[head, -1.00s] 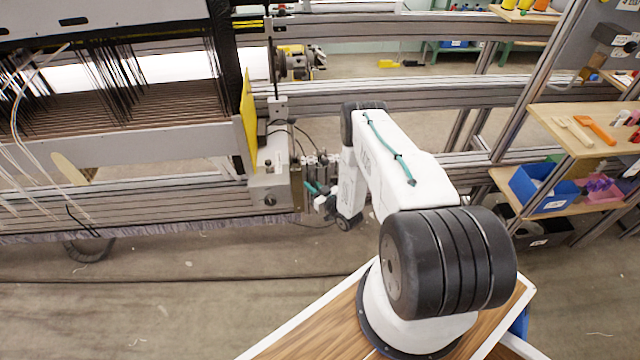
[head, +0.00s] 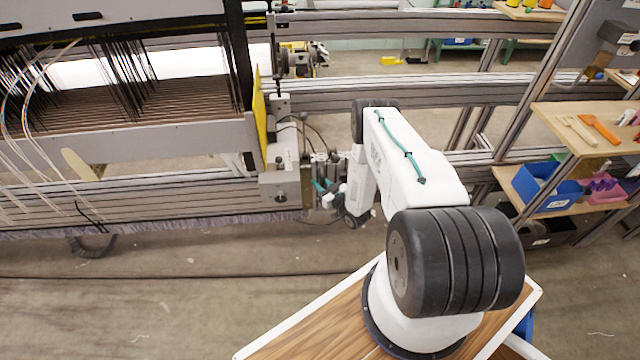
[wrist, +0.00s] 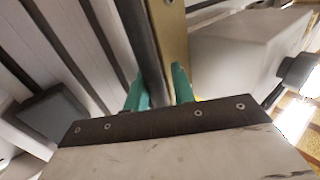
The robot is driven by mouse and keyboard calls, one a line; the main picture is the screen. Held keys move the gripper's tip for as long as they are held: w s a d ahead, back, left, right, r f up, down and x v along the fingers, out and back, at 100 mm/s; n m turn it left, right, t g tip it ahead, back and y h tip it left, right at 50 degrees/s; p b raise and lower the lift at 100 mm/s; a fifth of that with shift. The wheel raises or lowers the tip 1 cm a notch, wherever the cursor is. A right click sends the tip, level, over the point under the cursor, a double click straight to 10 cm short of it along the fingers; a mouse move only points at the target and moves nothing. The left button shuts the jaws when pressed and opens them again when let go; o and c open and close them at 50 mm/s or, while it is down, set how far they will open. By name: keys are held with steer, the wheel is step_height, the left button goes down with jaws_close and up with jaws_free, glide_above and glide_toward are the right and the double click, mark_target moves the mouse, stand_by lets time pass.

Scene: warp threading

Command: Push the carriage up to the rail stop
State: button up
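The carriage (head: 280,187) is a grey metal box with a knob, on the lower rail (head: 140,200) left of my arm in the head view. A yellow plate (head: 259,120) stands above and behind it. My gripper (head: 325,188) is at the carriage's right side. In the wrist view, its two teal fingertips (wrist: 160,92) stand apart, with a dark bar (wrist: 142,45) and a brass-coloured plate (wrist: 172,40) running between and behind them. I cannot tell whether the fingers press on the bar. I cannot make out the rail stop.
The loom frame with dark warp threads (head: 130,80) and loose white threads fills the left. Shelves with a blue bin (head: 548,187) and tools stand at the right. Open floor (head: 180,300) lies in front of the rail.

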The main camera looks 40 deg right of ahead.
steer(key=shift+s, duration=0.25)
steer(key=s, duration=0.7)
steer(key=shift+s+d, duration=0.15)
steer(key=shift+d, duration=0.15)
